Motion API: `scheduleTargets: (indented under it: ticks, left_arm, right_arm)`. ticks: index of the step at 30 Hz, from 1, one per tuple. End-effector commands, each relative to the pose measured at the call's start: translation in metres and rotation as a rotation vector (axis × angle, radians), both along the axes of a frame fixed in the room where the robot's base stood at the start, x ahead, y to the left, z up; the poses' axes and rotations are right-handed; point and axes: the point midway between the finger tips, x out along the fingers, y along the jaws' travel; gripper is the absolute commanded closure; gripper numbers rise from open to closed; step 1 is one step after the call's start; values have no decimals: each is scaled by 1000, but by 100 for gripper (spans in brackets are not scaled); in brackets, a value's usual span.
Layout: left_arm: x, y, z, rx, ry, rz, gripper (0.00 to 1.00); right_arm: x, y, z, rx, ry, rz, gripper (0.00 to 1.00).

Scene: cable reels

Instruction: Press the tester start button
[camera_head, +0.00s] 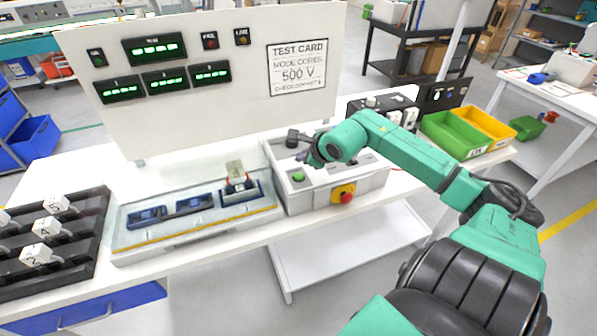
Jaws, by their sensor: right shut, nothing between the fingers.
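The tester (378,182) is a white box on the bench, with a round green button (298,176) on the left of its top. A red mushroom button on a yellow plate (344,194) is on its front. My right arm reaches in from the right, and my right gripper (309,160) is low over the tester's top, just behind and right of the green button. It is shut and holds nothing; its fingertips are small and partly hidden by my wrist. Whether it touches the tester I cannot tell. My left gripper is not in view.
A tray with blue parts (130,252) lies left of the tester. A black rack (92,235) with white numbered pieces stands at far left. A white panel (215,105) with green displays and a test card rises behind. Green (450,150) and yellow bins are at right.

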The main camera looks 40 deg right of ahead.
Motion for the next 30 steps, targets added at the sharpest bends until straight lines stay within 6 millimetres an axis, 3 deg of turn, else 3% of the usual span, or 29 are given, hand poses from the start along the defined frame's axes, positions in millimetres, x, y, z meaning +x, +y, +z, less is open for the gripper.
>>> scheduleTargets:
  ticks: [3, 8, 30]
  left_arm:
    - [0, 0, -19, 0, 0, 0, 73]
    - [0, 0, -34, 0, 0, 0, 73]
    - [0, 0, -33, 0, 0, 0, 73]
  right_arm:
    - [0, 0, -26, 0, 1, -1, 100]
    - [0, 0, -41, -1, 0, 1, 100]
    - [0, 0, -40, 0, 0, 0, 100]
